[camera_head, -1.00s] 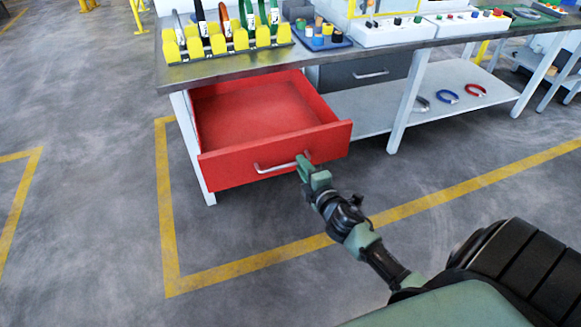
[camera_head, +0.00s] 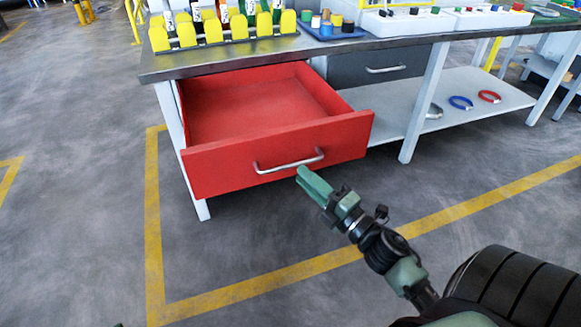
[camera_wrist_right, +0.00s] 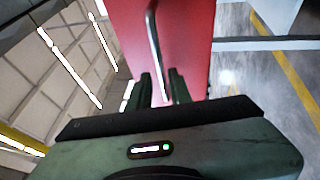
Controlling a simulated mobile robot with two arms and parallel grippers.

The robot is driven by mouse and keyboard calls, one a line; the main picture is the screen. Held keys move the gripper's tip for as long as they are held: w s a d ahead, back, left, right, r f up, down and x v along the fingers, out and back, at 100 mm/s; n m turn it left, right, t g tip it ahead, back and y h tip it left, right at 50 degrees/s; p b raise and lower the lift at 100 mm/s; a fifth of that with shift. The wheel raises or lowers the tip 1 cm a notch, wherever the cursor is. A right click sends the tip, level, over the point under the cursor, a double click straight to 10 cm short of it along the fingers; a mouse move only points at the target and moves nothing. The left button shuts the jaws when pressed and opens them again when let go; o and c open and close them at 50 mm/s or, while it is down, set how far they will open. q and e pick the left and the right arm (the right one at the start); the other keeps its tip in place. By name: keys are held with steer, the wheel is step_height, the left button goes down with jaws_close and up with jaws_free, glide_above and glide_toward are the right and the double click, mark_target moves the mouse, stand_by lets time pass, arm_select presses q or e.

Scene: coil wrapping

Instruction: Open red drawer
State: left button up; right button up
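The red drawer (camera_head: 262,158) is pulled out of the workbench and its empty inside shows. Its silver handle (camera_head: 288,163) is on the front panel. My right gripper (camera_head: 303,175) is just in front of and below the handle, towards its right half. In the right wrist view the two dark fingers (camera_wrist_right: 161,88) stand apart, with the red drawer front (camera_wrist_right: 185,40) and the silver handle (camera_wrist_right: 153,35) beyond them. The lower end of the handle lines up with the gap between the fingers. Contact cannot be made out. My left gripper is not in view.
The workbench top (camera_head: 215,60) carries a yellow bottle rack (camera_head: 235,35) and a blue tray (camera_head: 335,33). A dark grey drawer (camera_head: 350,70) is shut to the right. A table leg (camera_head: 425,105) stands right of the drawer. The floor in front is clear.

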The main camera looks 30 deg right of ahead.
mark_target(291, 166)
steer(key=x, duration=0.5)
steer(key=shift+w, duration=0.2)
jaws_close()
stand_by(1.2)
